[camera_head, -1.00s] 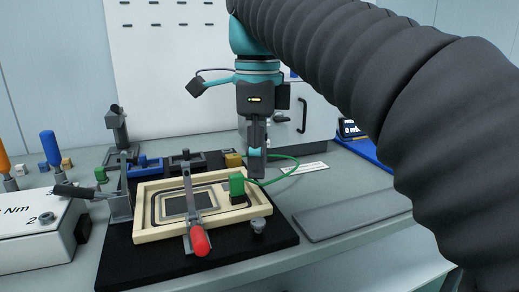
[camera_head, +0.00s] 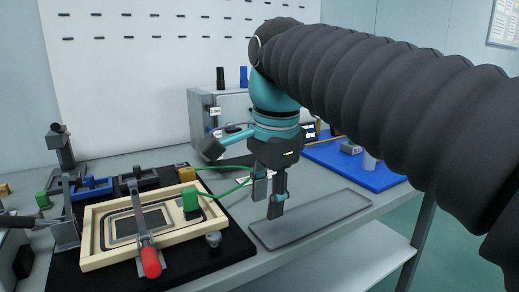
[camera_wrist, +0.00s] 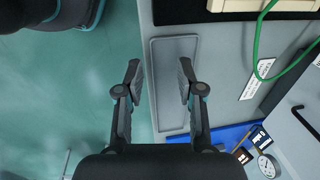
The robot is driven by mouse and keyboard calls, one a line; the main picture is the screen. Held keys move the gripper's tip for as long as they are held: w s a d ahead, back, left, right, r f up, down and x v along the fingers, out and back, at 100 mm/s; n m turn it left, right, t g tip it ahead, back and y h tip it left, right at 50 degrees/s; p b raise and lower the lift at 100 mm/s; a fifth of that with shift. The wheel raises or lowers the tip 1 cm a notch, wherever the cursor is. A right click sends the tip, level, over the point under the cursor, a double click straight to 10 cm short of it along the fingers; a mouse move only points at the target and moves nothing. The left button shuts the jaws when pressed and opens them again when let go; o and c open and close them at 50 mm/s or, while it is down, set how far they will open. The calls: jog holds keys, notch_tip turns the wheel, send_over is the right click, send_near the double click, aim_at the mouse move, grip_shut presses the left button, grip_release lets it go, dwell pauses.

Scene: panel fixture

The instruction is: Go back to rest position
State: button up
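My gripper (camera_head: 275,195) hangs fingers down above the grey tray (camera_head: 335,219) at the right of the panel fixture. In the wrist view my gripper (camera_wrist: 158,78) is open, its two fingers wide apart with nothing between them. The grey tray (camera_wrist: 174,122) lies below the fingers there. The cream panel frame (camera_head: 103,259) sits on a black base, apart from my gripper. A clamp with a red handle (camera_head: 151,262) lies across the frame. A green block (camera_head: 190,198) with a green cable (camera_head: 225,192) stands at the frame's right side.
A blue mat (camera_head: 385,181) with small items lies at the back right. A grey box (camera_head: 203,115) stands behind my gripper. A metal post clamp (camera_head: 66,215) stands left of the frame. A round knob (camera_head: 213,239) is near the black base's right edge.

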jog(key=s+d+f+n+t, duration=0.2)
jog(key=s+d+f+n, duration=0.2)
jog(key=d+f, duration=0.3)
jog(key=s+d+f+n+t, duration=0.2)
jog(key=s+d+f+n, duration=0.3)
jog(key=f, duration=0.8)
jog(key=d+n, duration=0.2)
jog(key=d, duration=0.1)
jog(key=shift+s+d+n+h, duration=0.15)
jog(key=shift+s+n+h, duration=0.15)
jog(key=shift+h, duration=0.1)
jog(key=shift+f, duration=0.1)
